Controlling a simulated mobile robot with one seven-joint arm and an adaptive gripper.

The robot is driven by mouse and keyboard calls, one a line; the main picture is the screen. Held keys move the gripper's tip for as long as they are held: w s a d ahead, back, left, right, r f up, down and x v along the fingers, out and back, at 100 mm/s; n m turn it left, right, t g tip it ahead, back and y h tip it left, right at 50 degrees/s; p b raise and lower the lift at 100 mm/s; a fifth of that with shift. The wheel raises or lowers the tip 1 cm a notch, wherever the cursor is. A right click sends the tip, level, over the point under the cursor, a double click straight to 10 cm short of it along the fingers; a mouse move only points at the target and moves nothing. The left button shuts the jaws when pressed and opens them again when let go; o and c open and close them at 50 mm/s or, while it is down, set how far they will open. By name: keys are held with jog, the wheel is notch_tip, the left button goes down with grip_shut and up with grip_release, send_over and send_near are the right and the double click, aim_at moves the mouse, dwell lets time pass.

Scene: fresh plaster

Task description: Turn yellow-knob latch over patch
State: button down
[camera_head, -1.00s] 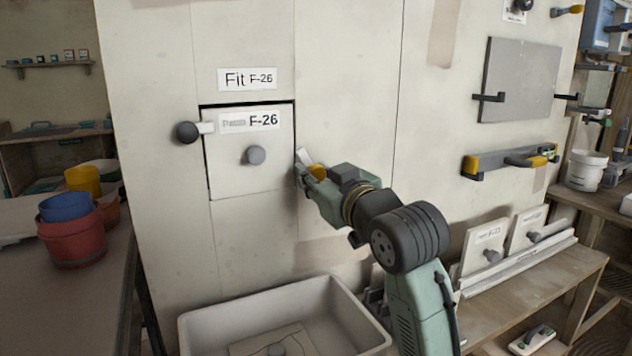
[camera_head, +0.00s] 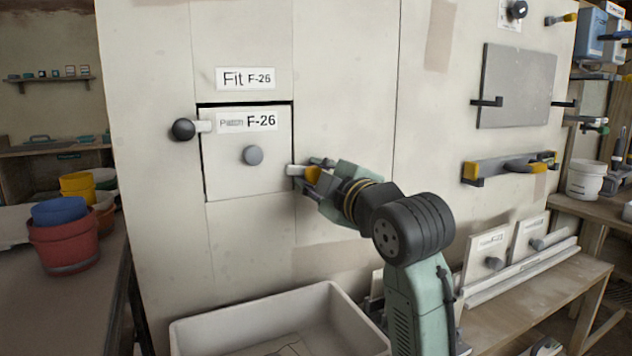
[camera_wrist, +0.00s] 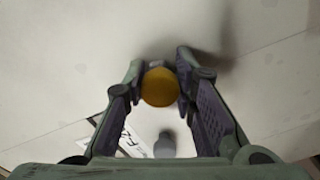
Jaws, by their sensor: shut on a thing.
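The patch (camera_head: 230,170) is a pale square panel labelled F-26 with a grey knob (camera_head: 252,155), set in the wall opening with a dark gap along its top and sides. My gripper (camera_head: 314,174) is shut on the yellow knob (camera_head: 312,175) of the latch at the patch's right edge. The latch's white arm (camera_head: 295,170) points left, its end over the patch's right edge. In the wrist view the yellow knob (camera_wrist: 160,87) sits between my fingertips. A black-knob latch (camera_head: 184,129) at the left has its white arm reaching right to the patch's left edge.
A "Fit F-26" label (camera_head: 246,79) is above the patch. A white tub (camera_head: 190,335) stands below. Spare panels (camera_head: 489,250) lean on a bench at the right. A grey board (camera_head: 517,86) and a level-like tool (camera_head: 510,166) hang on the wall. Buckets (camera_head: 65,245) stand at the left.

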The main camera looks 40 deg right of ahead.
jog(key=shift+n, duration=1)
jog(key=shift+b, duration=0.3)
jog(key=c, duration=1.3)
grip_release()
jog(key=v, duration=1.2)
jog(key=shift+s, duration=0.15)
